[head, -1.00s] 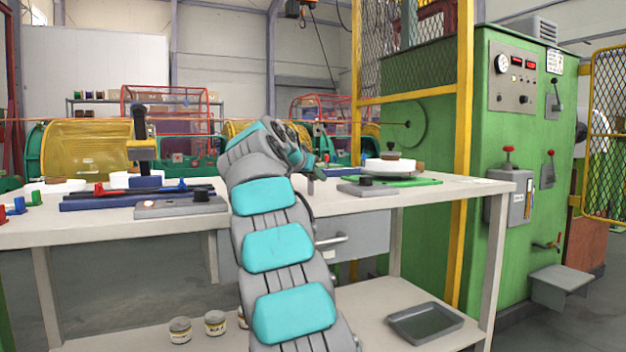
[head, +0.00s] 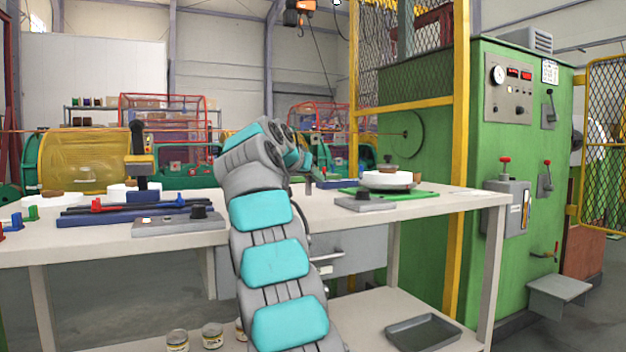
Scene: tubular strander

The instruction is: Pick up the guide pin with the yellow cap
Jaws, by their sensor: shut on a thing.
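No guide pin with a yellow cap can be made out. My arm reaches over the workbench (head: 345,213), and its wrist hides what is behind it. My gripper's fingers are hidden behind the wrist, so neither the jaws nor anything in them shows. A blue rack (head: 110,218) left of my arm carries dark rods with red and blue parts. A dark upright tool with a yellow block (head: 138,158) stands behind the rack.
A grey plate with a black knob (head: 178,221) lies left of my arm. A small grey peg (head: 308,187) stands just right of my wrist. Further right are another grey plate (head: 366,205) and a white disc on a green board (head: 430,192). A green machine (head: 440,230) stands right of the bench.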

